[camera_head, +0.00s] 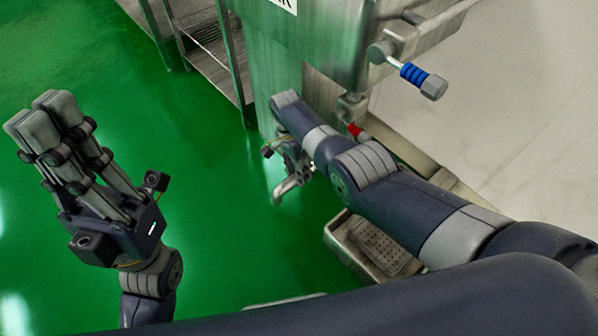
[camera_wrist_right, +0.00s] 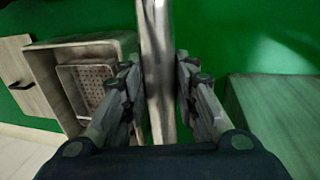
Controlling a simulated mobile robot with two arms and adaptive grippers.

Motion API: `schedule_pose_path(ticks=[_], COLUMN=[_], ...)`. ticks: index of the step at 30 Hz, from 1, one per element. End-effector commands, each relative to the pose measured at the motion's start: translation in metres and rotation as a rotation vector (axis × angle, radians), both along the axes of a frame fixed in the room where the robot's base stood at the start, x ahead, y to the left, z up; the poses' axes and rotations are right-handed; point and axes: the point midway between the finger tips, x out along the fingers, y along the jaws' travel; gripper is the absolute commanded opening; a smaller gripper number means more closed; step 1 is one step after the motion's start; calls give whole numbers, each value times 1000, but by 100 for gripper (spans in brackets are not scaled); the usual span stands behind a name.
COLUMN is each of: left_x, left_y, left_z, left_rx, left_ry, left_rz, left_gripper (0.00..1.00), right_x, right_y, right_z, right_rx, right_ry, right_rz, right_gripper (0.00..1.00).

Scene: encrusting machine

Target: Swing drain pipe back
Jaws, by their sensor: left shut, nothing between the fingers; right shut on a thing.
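The drain pipe (camera_wrist_right: 157,45) is a shiny metal tube running upright through the middle of the right wrist view. My right gripper (camera_wrist_right: 158,78) is shut on it, with a finger on each side. In the head view, a bent metal pipe end (camera_head: 291,187) shows below my right wrist; my right arm hides most of the pipe and the right gripper there. My left gripper (camera_head: 45,118) is shut and empty, raised over the green floor at the left, well away from the pipe.
A metal drain box with a perforated basket (camera_head: 375,245) sits low beside the machine (camera_head: 300,40); the basket also shows in the right wrist view (camera_wrist_right: 88,88). Blue-ringed (camera_head: 413,74) and red (camera_head: 354,129) handles stick out nearby. Shelving (camera_head: 205,45) stands behind. Green floor is clear at left.

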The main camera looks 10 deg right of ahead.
Motion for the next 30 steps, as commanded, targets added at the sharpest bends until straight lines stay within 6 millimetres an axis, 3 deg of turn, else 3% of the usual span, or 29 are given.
schedule_pose_path(ticks=[8,9,12,23,30], left_x=[0,0,0,0,0], left_y=[0,0,0,1,0], left_z=[0,0,0,1,0], left_rx=[0,0,0,-1,0], left_ry=[1,1,1,-1,0], left_rz=[0,0,0,2,1], left_gripper=[0,0,0,0,0], right_x=[5,5,5,3,7], right_y=[1,2,2,1,3], right_z=[2,2,2,2,20], right_rx=[6,7,6,4,4], right_ry=[-15,-16,-15,-8,-11], right_rz=[-10,-10,-9,-5,-4], right_gripper=[0,30,48,48,48])
